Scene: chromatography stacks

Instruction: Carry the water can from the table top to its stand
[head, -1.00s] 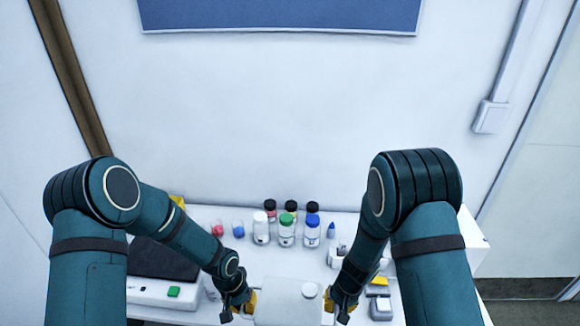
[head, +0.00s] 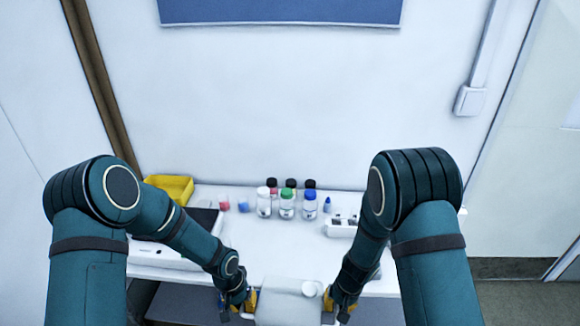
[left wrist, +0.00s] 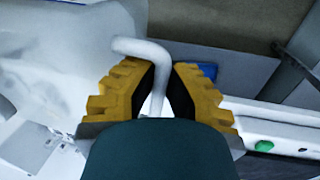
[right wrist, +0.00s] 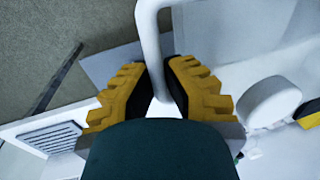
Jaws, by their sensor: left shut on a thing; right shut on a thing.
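The water can (head: 288,299) is a pale white box-shaped can with a round white cap (head: 309,289), low in the middle of the head view. My left gripper (head: 240,303) is at its left side, shut on a white bent handle (left wrist: 157,75) that shows between the yellow fingers in the left wrist view. My right gripper (head: 337,302) is at its right side, shut on the other white handle (right wrist: 150,30), seen in the right wrist view with the can's cap (right wrist: 268,102) beside it. The can is held in front of the table's near edge. I cannot make out the stand.
The white table (head: 205,283) holds several capped bottles (head: 286,203) at the back, a yellow tray (head: 170,187) at the back left, a dark-topped device (head: 190,224) at the left and a white rack (head: 340,227) at the right. Floor (head: 520,298) shows at the right.

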